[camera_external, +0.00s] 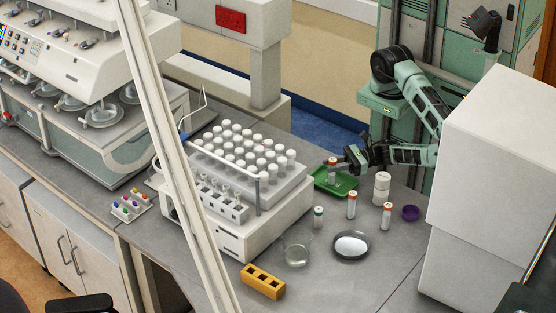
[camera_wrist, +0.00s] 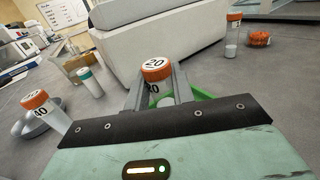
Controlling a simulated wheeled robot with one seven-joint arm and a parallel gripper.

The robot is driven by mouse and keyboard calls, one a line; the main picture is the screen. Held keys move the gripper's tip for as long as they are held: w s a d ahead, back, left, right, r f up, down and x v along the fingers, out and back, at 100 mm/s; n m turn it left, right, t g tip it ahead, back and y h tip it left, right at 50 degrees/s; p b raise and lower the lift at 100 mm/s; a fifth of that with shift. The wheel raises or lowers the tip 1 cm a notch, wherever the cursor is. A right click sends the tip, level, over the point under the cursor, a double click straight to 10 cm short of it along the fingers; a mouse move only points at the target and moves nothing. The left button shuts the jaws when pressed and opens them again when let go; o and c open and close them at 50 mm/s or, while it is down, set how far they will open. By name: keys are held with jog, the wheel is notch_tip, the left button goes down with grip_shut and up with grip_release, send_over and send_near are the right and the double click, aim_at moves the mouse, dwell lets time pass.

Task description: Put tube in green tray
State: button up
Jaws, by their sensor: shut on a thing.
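My gripper (camera_external: 340,163) is shut on a tube (camera_external: 332,173) with an orange cap. The tube is upright, over the green tray (camera_external: 347,188). I cannot tell whether its bottom touches the tray. In the wrist view the tube (camera_wrist: 156,73) stands between my fingers (camera_wrist: 158,86), its cap marked 20. Most of the tray is hidden there behind my gripper; a green edge (camera_wrist: 204,95) shows to the right of the fingers.
Two more orange-capped tubes (camera_external: 352,206) (camera_external: 387,216), a white bottle (camera_external: 381,188) and a purple dish (camera_external: 411,213) stand nearby. A green-capped tube (camera_external: 318,217), metal dish (camera_external: 351,246), beaker (camera_external: 296,249) and yellow block (camera_external: 262,281) are nearer the front. A machine (camera_external: 245,229) with many white-capped bottles is left.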

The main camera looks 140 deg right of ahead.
jog(key=o, duration=1)
jog(key=shift+c, duration=0.2)
jog(key=shift+r, duration=0.1)
jog(key=b+v, duration=0.2)
jog(key=v, duration=1)
